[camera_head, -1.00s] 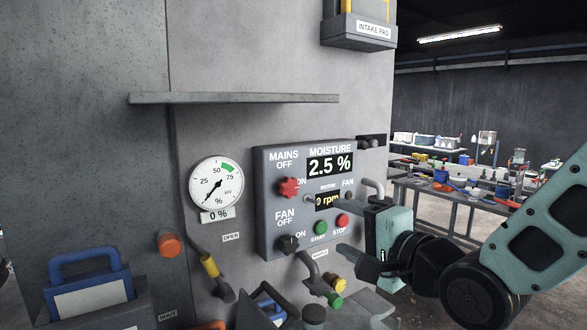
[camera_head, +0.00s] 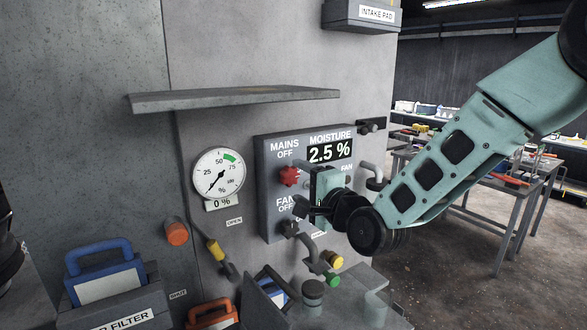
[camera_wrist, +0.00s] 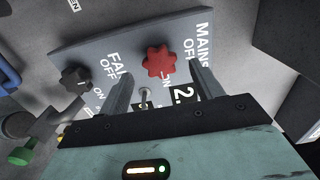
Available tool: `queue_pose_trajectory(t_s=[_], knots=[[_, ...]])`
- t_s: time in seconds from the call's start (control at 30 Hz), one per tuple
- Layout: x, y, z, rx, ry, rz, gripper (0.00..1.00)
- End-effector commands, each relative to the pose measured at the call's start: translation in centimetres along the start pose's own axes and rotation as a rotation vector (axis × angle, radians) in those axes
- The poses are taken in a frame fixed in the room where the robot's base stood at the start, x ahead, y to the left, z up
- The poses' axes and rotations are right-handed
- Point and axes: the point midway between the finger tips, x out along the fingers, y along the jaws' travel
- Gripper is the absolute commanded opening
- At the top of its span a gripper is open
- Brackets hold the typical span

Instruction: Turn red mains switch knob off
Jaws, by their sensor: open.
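The red mains switch knob (camera_head: 289,176) sits on the grey control panel (camera_head: 272,150) under the "MAINS OFF" lettering. In the wrist view the red knob (camera_wrist: 158,60) lies ahead of the gap between my fingertips, apart from both. My gripper (camera_head: 306,193) is open and empty, in front of the panel and just right of the knob in the head view. The wrist view shows both fingers of my gripper (camera_wrist: 161,74) spread wide. My gripper hides the rotor readout and the green and red buttons in the head view.
A black fan knob (camera_head: 289,228) sits below the red one. A metal shelf (camera_head: 235,98) juts out above the panel. A round gauge (camera_head: 218,174) is to its left. Pipes with yellow and green caps (camera_head: 333,261) stick out below.

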Motion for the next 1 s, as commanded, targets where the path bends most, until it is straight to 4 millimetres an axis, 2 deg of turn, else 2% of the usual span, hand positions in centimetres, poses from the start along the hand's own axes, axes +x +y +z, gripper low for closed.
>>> queue_pose_trajectory(t_s=[0.1, 0.23, 0.63, 0.7, 0.8, 1.0], knots=[[1.8, -0.3, 0.1, 0.002, -0.001, 0.0, 0.65], [3.0, -0.1, 0.0, 0.001, 0.0, 0.001, 0.65], [3.6, 0.1, 0.0, 0.0, 0.0, 0.001, 0.65], [3.6, 0.1, 0.0, 0.0, 0.0, 0.0, 0.46], [3.6, 0.1, 0.0, 0.0, 0.0, 0.0, 0.23], [3.6, 0.1, 0.0, -0.006, 0.0, 0.001, 0.23]])
